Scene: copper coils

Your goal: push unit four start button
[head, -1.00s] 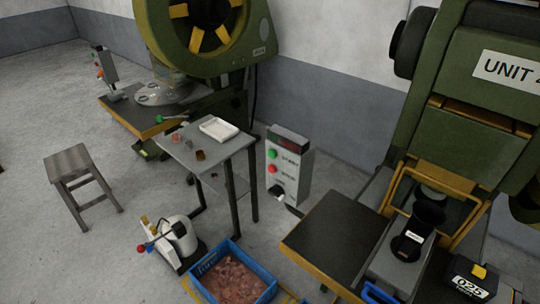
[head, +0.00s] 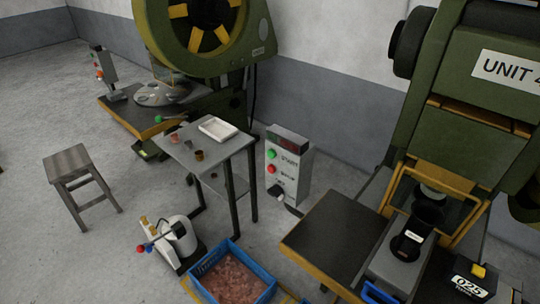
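The green press at the right carries a white sign (head: 508,70) reading "UNIT 4", cut off by the picture's edge. A grey control box (head: 288,165) stands to its left, beyond the small table. Its front has a green button (head: 271,154) that appears to be labelled START. A red button (head: 270,169) sits below it, and a dark knob or plug is at the bottom. A dark display is at the box's top. Nothing touches the green button. Neither of my grippers is in view.
A dark work table (head: 335,232) with a yellow edge juts out before the press. A small grey table (head: 205,150) holds a white tray. A blue crate (head: 205,268) of copper-coloured pieces, a white device (head: 178,240) and a stool (head: 70,165) stand on the floor. Another press is at the back left.

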